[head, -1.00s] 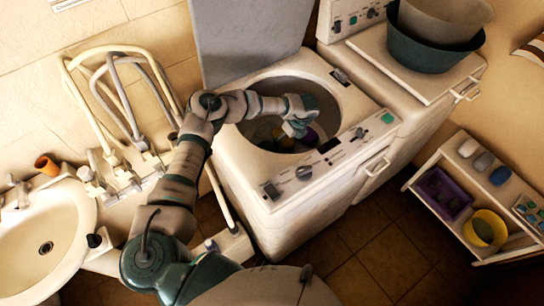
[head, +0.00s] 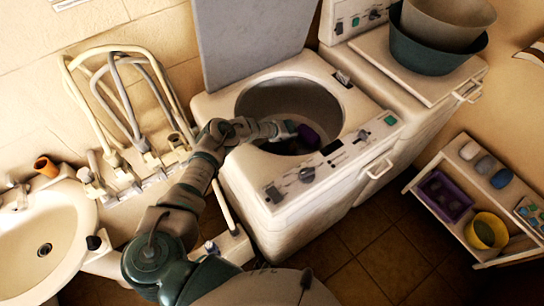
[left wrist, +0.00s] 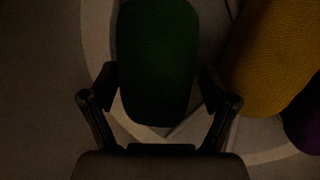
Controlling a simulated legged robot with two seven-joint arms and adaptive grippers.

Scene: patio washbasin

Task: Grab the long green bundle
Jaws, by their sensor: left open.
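The long green bundle (left wrist: 158,60) fills the middle of the left wrist view, dark green and upright in the picture, with its rounded lower end between my fingers. My left gripper (left wrist: 160,92) is open, with one finger on each side of that end. Whether the fingers touch it I cannot tell. In the head view my left arm reaches into the open washer drum (head: 262,103), and the gripper is down inside it, largely hidden. The green bundle cannot be made out in the head view. My right gripper is not in view.
A yellow bundle (left wrist: 270,60) lies close on the right, with a purple one (left wrist: 304,120) beyond it. Purple also shows in the drum in the head view (head: 308,136). The washer's control panel (head: 330,160) and raised lid (head: 248,40) border the opening.

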